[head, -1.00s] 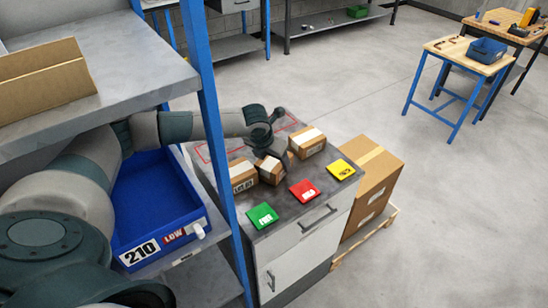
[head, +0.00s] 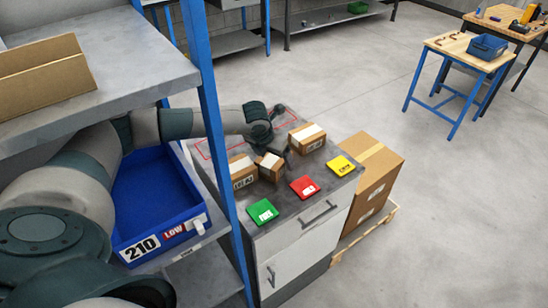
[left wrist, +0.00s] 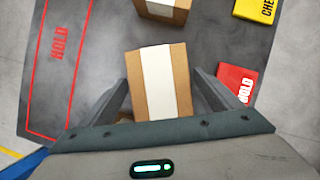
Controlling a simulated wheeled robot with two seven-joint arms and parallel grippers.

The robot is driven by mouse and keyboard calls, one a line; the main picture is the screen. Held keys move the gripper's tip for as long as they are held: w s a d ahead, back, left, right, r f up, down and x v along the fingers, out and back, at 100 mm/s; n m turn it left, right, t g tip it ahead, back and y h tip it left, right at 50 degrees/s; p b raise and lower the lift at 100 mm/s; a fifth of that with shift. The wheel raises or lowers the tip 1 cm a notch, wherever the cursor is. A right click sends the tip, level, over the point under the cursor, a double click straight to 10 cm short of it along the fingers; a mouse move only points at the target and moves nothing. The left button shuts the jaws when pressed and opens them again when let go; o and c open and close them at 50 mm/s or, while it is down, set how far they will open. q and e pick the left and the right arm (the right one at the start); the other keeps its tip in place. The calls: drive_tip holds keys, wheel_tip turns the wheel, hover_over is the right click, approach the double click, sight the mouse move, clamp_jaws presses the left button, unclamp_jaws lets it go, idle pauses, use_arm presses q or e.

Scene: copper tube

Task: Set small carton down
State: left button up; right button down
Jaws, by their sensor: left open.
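In the left wrist view the carton (left wrist: 158,82) lies between the spread fingers of my left gripper (left wrist: 157,88), with a visible gap at least on the right side. In the head view my left gripper (head: 274,148) is just behind and above the carton, partly hidden. My right gripper is not in view.
A carton (head: 243,172) stands close left and another (head: 307,138) behind right. Green (head: 262,211), red (head: 304,187) and yellow (head: 341,165) cards lie along the front edge. A red outlined area (left wrist: 60,70) is bare. A blue shelf post (head: 222,160) stands left.

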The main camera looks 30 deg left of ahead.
use_arm(q)
drive_tip(key=shift+s+r+b, duration=0.1)
drive_tip(key=shift+r+b, duration=0.2)
drive_tip(key=b+v, duration=0.3)
drive_tip(key=v, duration=0.7)
drive_tip(key=shift+r+b, duration=0.2)
drive_tip(key=shift+b, duration=0.2)
drive_tip(key=shift+s+r, duration=0.3)
drive_tip(key=shift+r, duration=0.2)
drive_tip(key=shift+o, duration=0.6)
